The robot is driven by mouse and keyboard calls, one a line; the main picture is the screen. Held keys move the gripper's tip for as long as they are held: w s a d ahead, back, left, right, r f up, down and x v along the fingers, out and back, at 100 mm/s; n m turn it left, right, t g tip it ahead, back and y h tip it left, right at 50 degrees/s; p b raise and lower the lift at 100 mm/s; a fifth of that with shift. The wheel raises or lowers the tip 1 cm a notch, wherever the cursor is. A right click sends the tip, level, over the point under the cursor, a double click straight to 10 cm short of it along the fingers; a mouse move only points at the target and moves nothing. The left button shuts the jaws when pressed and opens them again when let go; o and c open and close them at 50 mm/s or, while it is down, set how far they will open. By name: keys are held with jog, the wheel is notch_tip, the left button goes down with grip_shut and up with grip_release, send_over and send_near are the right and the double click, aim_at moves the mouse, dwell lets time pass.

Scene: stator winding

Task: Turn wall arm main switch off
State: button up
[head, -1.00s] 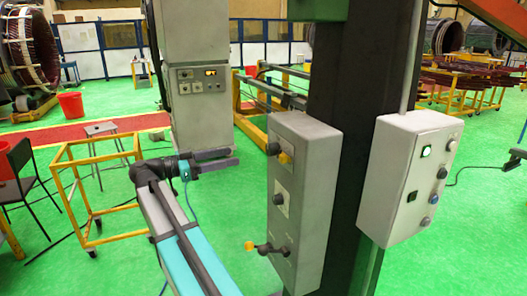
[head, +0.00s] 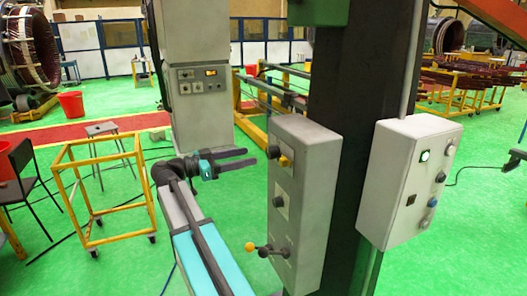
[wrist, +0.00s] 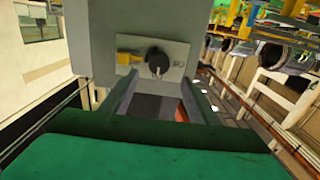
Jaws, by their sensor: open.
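A grey control box (head: 312,180) is mounted on the dark column. Near its top is a black rotary knob (head: 274,151) with a yellow part (head: 286,161) beside it; I take this knob for the main switch. In the wrist view the black knob (wrist: 158,62) lies ahead between my fingers, with the yellow part (wrist: 129,59) to its left. My gripper (head: 252,157) is open, its dark fingers pointing at the knob with a small gap. In the wrist view my gripper (wrist: 158,98) frames the lower face of the box; nothing is between the fingers.
Lower on the box are another black knob (head: 279,201) and a lever with a yellow ball (head: 250,246) sticking out left. A second box (head: 392,190) with a lit green button hangs right of the column (head: 345,110). A yellow frame cart (head: 100,190) stands left.

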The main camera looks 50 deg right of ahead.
aim_at(268, 152)
jog(key=p+x, duration=0.2)
jog(key=x, duration=0.6)
jog(key=shift+d+p, duration=0.15)
jog(key=shift+p, duration=0.15)
